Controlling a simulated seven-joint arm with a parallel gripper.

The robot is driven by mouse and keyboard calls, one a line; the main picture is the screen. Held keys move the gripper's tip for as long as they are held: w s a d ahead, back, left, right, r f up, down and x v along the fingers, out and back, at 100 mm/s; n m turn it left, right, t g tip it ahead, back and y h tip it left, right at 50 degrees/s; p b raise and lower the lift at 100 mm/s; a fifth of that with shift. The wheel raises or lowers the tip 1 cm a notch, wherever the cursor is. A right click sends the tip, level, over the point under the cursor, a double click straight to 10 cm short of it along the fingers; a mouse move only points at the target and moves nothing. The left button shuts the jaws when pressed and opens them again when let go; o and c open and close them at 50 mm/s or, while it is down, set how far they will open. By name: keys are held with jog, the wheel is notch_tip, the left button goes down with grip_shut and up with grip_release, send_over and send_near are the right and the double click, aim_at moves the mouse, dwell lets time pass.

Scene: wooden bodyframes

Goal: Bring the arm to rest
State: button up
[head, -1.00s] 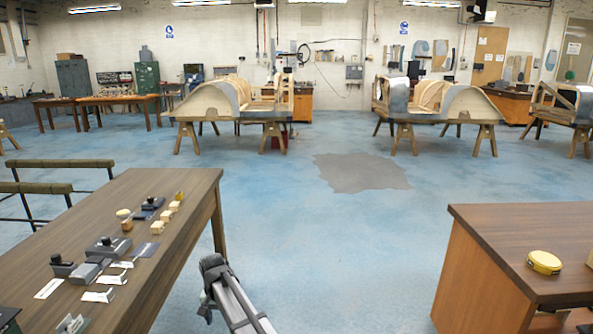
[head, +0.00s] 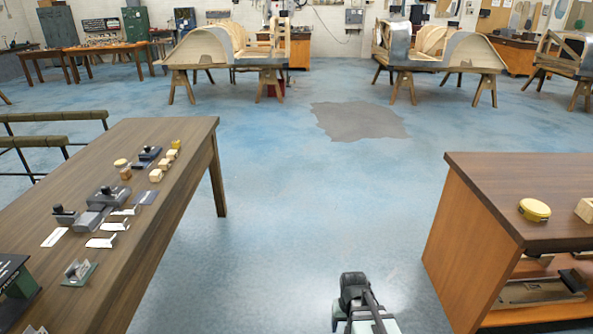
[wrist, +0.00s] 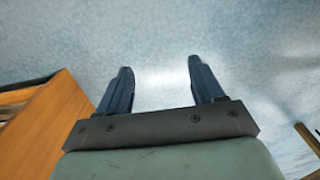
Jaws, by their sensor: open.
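My gripper (head: 354,283) shows at the bottom of the head view, low between the two tables, over the blue floor. In the wrist view my gripper (wrist: 157,84) has its two dark fingers spread wide apart. Nothing is between them but the pale blue floor (wrist: 160,40). The gripper touches neither table.
A long wooden table (head: 180,200) on the left bears dark tools, wooden blocks and paper cards. Floor between is clear.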

jog(key=s+f+g, duration=0.2)
jog(key=s+f, duration=0.5)
jog(key=s, duration=0.3)
jog(key=s+d+f+g, duration=0.1)
jog(key=s+f+g, duration=0.1)
jog(key=s+f, duration=0.4)
jog(key=s+f+g, duration=0.2)
jog(key=s+f, duration=0.5)
jog(key=s, duration=0.7)
jog(key=shift+s+d+f+g, duration=0.25)
jog(key=shift+s+f+g, duration=0.05)
jog(key=shift+s, duration=0.1)
